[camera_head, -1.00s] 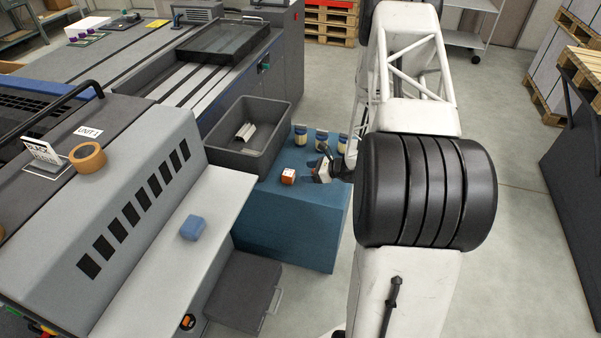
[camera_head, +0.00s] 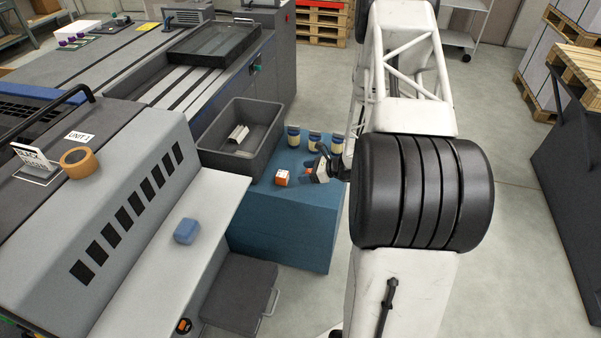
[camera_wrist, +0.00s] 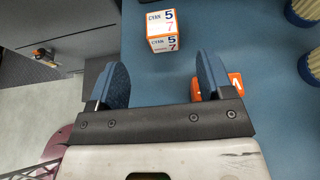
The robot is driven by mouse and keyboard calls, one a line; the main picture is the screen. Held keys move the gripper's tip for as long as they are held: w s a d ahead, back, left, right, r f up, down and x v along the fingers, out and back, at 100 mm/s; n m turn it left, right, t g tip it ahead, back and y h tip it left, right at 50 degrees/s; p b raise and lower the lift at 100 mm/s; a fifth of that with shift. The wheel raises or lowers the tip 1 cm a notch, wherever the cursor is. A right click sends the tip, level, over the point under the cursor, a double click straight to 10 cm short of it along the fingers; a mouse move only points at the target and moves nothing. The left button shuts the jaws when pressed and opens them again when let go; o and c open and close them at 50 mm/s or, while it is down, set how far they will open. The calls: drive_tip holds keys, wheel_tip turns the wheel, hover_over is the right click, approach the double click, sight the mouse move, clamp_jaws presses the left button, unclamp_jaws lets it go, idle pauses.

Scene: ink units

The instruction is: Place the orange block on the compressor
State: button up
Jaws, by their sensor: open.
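My gripper (camera_wrist: 163,78) is open, with two blue finger pads and nothing visible between them. In the head view my gripper (camera_head: 318,167) is low over the blue-teal cabinet top (camera_head: 262,197). An orange block with a white letter (camera_wrist: 236,82) is partly hidden behind the right finger; whether they touch I cannot tell. A small orange patch shows beside the gripper in the head view. A white and orange carton (camera_wrist: 161,31) marked "CYAN 5 7" stands ahead of the fingers, also seen in the head view (camera_head: 282,177). I cannot tell which unit is the compressor.
Several blue and cream jars (camera_head: 314,141) stand along the cabinet's back right. A dark grey bin (camera_head: 208,145) with pale pieces stands to the left. A blue block (camera_head: 187,231) lies on the pale ledge (camera_head: 150,270). A dark grey case (camera_head: 240,290) stands below.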

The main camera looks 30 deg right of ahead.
drive_tip(key=s+a+r+n+g, duration=0.3)
drive_tip(key=a+r+n, duration=0.1)
drive_tip(key=a+r, duration=0.4)
drive_tip(key=s+a+r+n+g, duration=0.2)
drive_tip(key=s+a+r+n, duration=0.25)
drive_tip(key=r, duration=0.65)
drive_tip(key=s+a+r+n+g, duration=0.3)
drive_tip(key=a+r+n, duration=0.2)
drive_tip(key=a+r, duration=0.3)
drive_tip(key=s+a+r+n+h, duration=0.2)
drive_tip(key=s+r, duration=0.4)
drive_tip(key=s, duration=0.3)
drive_tip(key=s+a+r+n+h, duration=0.2)
drive_tip(key=s+r+n+h, duration=0.2)
drive_tip(key=s, duration=0.5)
drive_tip(key=s+a+r+n+t+h, duration=0.1)
drive_tip(key=s+a+r+n+h, duration=0.1)
drive_tip(key=s+r+n, duration=0.5)
drive_tip(key=shift+s+a+r+h, duration=0.3)
drive_tip(key=shift+s+r+h, duration=0.25)
drive_tip(key=shift+s+h, duration=0.4)
